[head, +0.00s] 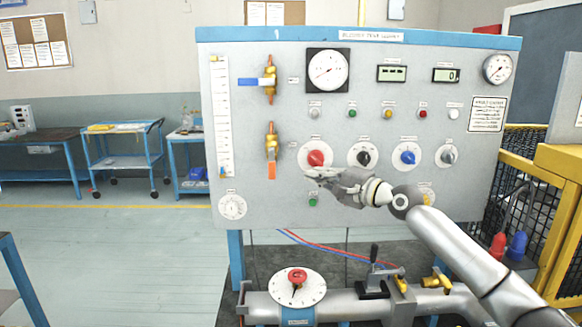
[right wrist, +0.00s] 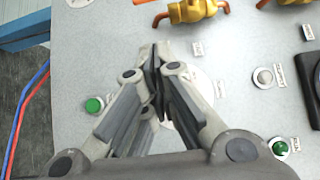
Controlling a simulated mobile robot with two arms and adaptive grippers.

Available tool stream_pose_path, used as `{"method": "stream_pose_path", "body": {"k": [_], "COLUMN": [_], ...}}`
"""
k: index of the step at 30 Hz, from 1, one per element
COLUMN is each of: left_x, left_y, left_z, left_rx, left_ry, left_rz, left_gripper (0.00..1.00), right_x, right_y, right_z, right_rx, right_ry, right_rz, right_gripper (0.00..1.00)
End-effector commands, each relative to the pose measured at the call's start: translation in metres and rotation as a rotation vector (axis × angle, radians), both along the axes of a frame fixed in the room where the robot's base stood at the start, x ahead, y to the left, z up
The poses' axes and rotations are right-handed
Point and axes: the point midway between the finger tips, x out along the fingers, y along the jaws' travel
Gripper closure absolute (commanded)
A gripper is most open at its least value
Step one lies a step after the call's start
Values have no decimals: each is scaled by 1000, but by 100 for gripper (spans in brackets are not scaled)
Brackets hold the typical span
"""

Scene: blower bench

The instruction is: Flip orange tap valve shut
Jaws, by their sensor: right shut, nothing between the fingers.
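The orange tap valve (head: 271,147) is a brass valve on the left part of the grey panel. Its orange handle (head: 271,171) points straight down. The valve's brass body also shows at the top of the right wrist view (right wrist: 196,10), with the handle mostly cut off by the picture's edge. My right gripper (head: 309,174) is shut and empty, in front of the panel to the right of the orange handle and apart from it. It also shows in the right wrist view (right wrist: 152,62), covering part of a white dial. My left gripper is not in view.
A second brass valve with a blue handle (head: 250,82) pointing left sits above. The red knob (head: 316,158) is just above my right gripper, and a green button (head: 313,202) is below. A clear tube gauge (head: 221,115) stands left of the valves. Bare panel surrounds the orange handle.

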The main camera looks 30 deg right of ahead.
Motion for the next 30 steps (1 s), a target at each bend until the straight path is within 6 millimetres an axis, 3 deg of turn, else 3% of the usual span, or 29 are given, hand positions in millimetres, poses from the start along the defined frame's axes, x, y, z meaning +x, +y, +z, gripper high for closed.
{"method": "stream_pose_path", "body": {"k": [9,12,21,30], "left_x": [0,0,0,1], "left_y": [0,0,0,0], "left_z": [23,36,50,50], "left_rx": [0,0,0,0], "left_ry": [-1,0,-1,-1], "left_rz": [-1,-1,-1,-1], "left_gripper": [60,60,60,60], "right_x": [38,44,56,57], "right_y": [10,22,42,44], "right_z": [5,6,2,0], "right_rx": [2,-2,-2,-2], "right_ry": [-3,1,1,0], "right_rz": [2,3,2,1], "right_gripper": [100,100,100,100]}}
